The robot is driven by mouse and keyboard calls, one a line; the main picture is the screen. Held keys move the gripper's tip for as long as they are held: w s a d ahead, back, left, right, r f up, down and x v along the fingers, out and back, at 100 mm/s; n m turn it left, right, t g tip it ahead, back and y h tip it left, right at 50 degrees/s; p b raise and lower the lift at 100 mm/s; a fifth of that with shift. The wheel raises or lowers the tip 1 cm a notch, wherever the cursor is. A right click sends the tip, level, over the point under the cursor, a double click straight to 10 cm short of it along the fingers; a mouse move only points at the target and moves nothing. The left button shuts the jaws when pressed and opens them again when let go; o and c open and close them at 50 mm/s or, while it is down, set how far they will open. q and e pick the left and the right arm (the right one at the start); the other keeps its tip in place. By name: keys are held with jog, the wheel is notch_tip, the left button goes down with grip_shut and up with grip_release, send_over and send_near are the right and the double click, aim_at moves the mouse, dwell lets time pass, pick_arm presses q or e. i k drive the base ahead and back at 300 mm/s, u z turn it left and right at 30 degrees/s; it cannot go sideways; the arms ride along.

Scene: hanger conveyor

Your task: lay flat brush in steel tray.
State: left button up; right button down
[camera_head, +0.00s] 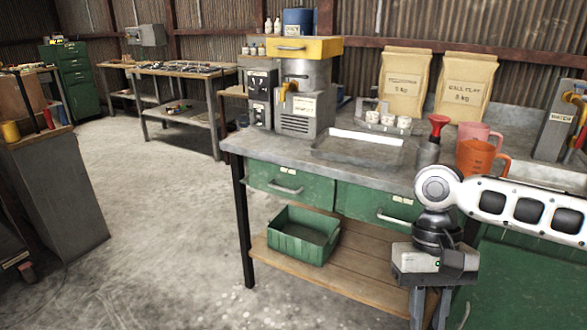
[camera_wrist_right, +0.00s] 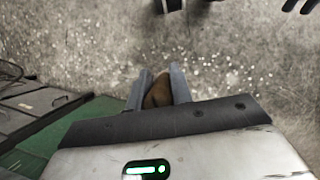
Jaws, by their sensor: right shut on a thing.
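The shallow grey steel tray (camera_head: 355,150) lies on the metal workbench in the head view, and its floor looks empty. My right gripper (camera_head: 428,316) hangs pointing down in front of the bench, lower than the bench top and to the right of the tray. In the right wrist view my right gripper (camera_wrist_right: 159,84) is shut on a brown, rounded thing, which looks like the flat brush (camera_wrist_right: 158,94). Only a small part of it shows between the fingers; the rest is hidden. My left gripper is not in view.
The grey bench (camera_head: 262,150) has a dispenser machine (camera_head: 305,75) left of the tray. White cups (camera_head: 388,120), a red-topped bottle (camera_head: 428,150) and an orange jug (camera_head: 478,158) stand behind and right of it. A green bin (camera_head: 300,240) sits on the lower shelf.

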aim_at(366, 152)
jog(key=u, duration=1.2)
jog(key=i, duration=1.1)
jog(key=z, duration=0.3)
